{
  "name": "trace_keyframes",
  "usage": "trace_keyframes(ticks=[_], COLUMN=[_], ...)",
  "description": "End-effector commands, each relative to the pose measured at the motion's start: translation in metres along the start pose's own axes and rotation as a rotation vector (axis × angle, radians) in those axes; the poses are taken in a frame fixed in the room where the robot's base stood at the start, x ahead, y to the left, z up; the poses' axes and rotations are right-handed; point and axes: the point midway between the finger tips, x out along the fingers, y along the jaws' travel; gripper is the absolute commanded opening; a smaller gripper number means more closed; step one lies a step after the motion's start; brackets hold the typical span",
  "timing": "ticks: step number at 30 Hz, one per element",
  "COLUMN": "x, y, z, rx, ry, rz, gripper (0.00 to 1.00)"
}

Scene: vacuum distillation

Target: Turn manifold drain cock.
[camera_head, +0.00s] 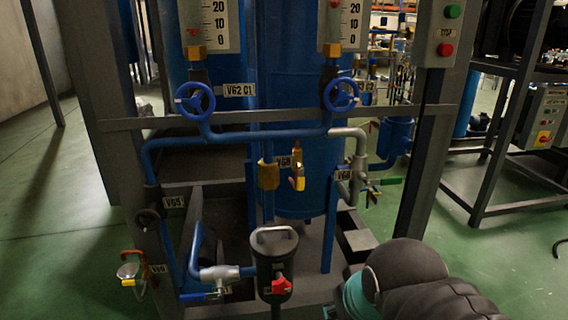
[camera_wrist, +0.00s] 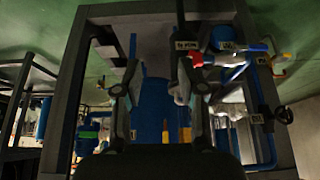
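Several small valves sit on the blue pipe manifold in the head view. A brass valve with a yellow handle (camera_head: 298,170) hangs at the middle beside a vertical pipe. A red handle (camera_head: 281,285) is on the dark pot (camera_head: 275,255) below, and a blue lever (camera_head: 200,296) is at its left. Which of these is the drain cock I cannot tell from the labels. A red handle (camera_wrist: 196,58) also shows in the wrist view. My gripper (camera_wrist: 158,75) is open and empty there, its two fingers well apart, touching nothing visible. The head view shows my arm but not the fingers.
Two blue handwheels (camera_head: 195,98) (camera_head: 341,95) sit higher up. A black handwheel (camera_head: 149,220) is at the left. Grey frame posts (camera_head: 428,150) and crossbars (camera_head: 240,118) surround the piping. Open green floor (camera_head: 40,200) lies left.

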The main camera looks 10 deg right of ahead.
Motion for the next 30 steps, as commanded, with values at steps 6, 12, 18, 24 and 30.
trace_keyframes(ticks=[6,12,18,24,30], x=[0.000,0.010,0.023,0.024,0.022], y=[-0.001,-0.015,-0.045,-0.078,-0.113], z=[0.000,0.001,-0.026,-0.076,-0.128], rx=[-0.002,-0.058,-0.164,-0.290,-0.385], ry=[0.000,-0.045,-0.107,-0.132,-0.156], rz=[-0.001,-0.029,-0.066,-0.064,-0.030], gripper=[0.20,0.00,0.00,0.00,0.00])
